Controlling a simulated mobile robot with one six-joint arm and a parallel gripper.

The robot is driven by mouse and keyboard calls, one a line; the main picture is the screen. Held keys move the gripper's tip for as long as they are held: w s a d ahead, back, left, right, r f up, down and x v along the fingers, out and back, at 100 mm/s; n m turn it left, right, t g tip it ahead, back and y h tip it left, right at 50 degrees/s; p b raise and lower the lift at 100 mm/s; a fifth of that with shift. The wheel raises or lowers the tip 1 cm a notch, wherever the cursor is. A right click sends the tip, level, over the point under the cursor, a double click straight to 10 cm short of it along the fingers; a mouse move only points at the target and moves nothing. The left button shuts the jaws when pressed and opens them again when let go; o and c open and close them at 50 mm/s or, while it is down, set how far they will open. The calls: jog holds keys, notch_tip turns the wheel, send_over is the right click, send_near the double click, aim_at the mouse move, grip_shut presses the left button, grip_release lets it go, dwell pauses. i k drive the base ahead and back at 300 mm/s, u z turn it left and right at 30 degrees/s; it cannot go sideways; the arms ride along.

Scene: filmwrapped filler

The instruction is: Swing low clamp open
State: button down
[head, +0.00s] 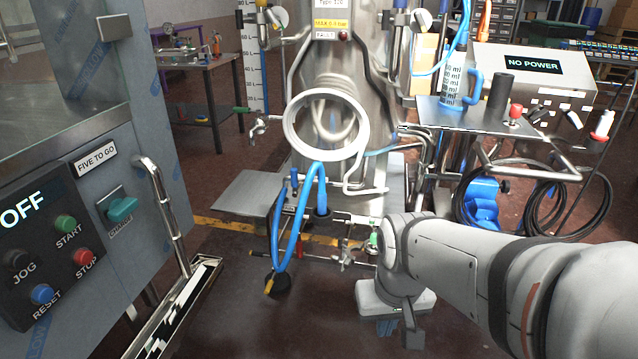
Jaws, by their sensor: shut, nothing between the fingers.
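A small metal clamp-like fitting (345,255) sits low on the front of the steel machine (335,75), just left of my wrist. A green tip (374,240) shows beside it. Another metal fitting (258,124) with a green end is higher up, left of the round ring opening (326,125). I cannot tell from this view whether the low clamp is open or closed. My gripper (397,328) points down at the lower middle, right of and below the low fitting, apart from it. It is shut and empty. My arm partly hides the area to the right.
A blue hose (298,235) loops down in front of the machine, left of the low fitting. A control cabinet (75,170) with a metal handrail stands at left. A side shelf (470,116) with a bottle and coiled black cables are at right. Floor is clear at lower middle.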

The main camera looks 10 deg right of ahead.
aim_at(349, 259)
jog(key=u, duration=0.05)
jog(key=i, duration=1)
jog(key=z, duration=0.05)
